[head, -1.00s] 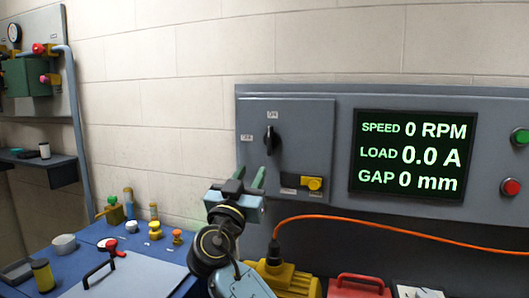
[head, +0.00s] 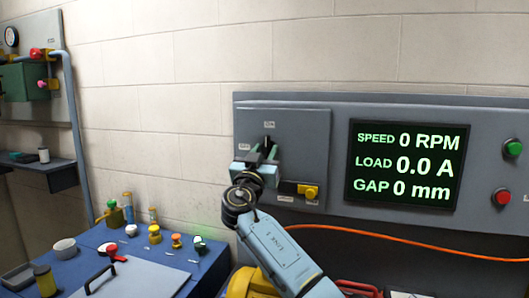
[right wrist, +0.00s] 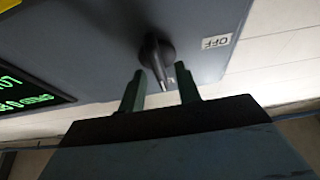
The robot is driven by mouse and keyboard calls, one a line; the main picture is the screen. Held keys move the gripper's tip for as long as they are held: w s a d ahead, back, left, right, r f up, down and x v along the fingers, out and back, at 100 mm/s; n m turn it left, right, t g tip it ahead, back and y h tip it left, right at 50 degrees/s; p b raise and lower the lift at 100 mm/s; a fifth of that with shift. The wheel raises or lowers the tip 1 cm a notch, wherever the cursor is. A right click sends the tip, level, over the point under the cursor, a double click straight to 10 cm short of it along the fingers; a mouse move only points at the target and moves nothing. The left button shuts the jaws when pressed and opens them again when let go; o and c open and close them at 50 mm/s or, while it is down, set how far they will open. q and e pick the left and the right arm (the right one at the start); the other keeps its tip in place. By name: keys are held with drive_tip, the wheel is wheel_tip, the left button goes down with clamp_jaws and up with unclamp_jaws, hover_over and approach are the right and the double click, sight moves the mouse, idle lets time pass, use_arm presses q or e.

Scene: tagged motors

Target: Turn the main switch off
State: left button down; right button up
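The main switch (head: 267,143) is a black rotary handle on the grey panel box, with an ON label (head: 269,125) above it and an OFF label (head: 244,147) to its left. The handle stands roughly upright, in line with ON. In the right wrist view, which is upside down, the switch (right wrist: 156,50) and the OFF label (right wrist: 216,42) show. My right gripper (head: 263,154) is open at the switch. Its green fingers (right wrist: 160,73) lie either side of the handle's end, with visible gaps. The gripper partly hides the switch in the head view. My left gripper is not in view.
A yellow knob (head: 311,192) sits below right of the switch. The display (head: 405,166) reads 0 RPM, with green (head: 513,148) and red (head: 502,197) buttons to its right. An orange cable (head: 400,246) runs below the panel. A blue bench (head: 150,253) with small parts stands left.

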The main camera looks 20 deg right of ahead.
clamp_jaws()
